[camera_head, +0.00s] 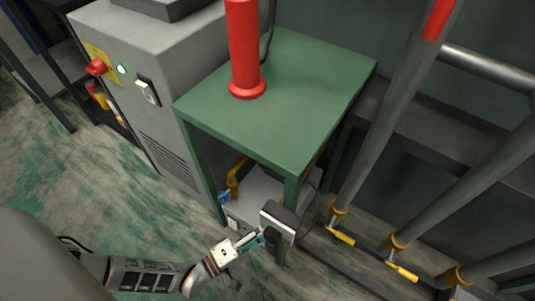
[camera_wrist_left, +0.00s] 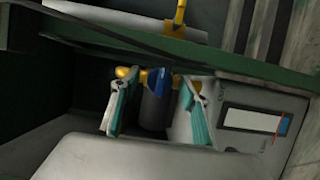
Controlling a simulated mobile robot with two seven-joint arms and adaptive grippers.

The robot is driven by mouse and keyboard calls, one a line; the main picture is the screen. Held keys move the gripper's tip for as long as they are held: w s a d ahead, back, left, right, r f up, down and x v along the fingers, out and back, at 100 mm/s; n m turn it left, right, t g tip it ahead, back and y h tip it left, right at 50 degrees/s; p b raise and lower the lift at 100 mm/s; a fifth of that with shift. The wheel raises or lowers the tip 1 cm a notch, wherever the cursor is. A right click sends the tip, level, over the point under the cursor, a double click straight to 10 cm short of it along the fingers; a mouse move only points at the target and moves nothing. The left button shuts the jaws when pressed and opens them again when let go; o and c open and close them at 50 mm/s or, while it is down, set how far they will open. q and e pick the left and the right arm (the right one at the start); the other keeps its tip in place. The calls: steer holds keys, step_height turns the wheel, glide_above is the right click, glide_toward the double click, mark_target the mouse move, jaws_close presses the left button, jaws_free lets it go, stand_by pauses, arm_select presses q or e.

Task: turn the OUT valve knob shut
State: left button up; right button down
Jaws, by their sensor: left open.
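A blue valve knob (camera_wrist_left: 156,80) on a yellow pipe fitting (camera_wrist_left: 126,73) shows in the left wrist view. It lies between the two teal fingertips of my left gripper (camera_wrist_left: 159,84), which are apart, with gaps on both sides. A blue knob (camera_head: 224,196) also shows in the head view, beside a yellow pipe (camera_head: 235,176) under the green table. My left gripper (camera_head: 258,239) is low in front of the table there. A grey unit (camera_wrist_left: 265,110) with a display has small lettering that I cannot read surely, so which knob is OUT is unclear. My right gripper is out of view.
The green table (camera_head: 285,95) carries a red cylinder (camera_head: 245,50); its front leg (camera_head: 290,200) stands close to my gripper. A grey cabinet (camera_head: 150,60) is at left. Pipes with yellow handles (camera_head: 341,236) stand at right. Floor at left is clear.

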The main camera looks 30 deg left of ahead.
arm_select(q)
steer(key=c, duration=1.1)
steer(key=n+t, duration=0.1)
steer(key=n, duration=0.2)
steer(key=shift+f+n, duration=0.15)
steer(key=shift+n, duration=0.15)
steer(key=shift+n+t, duration=0.8)
steer(key=shift+n, duration=0.9)
steer(key=o, duration=1.1)
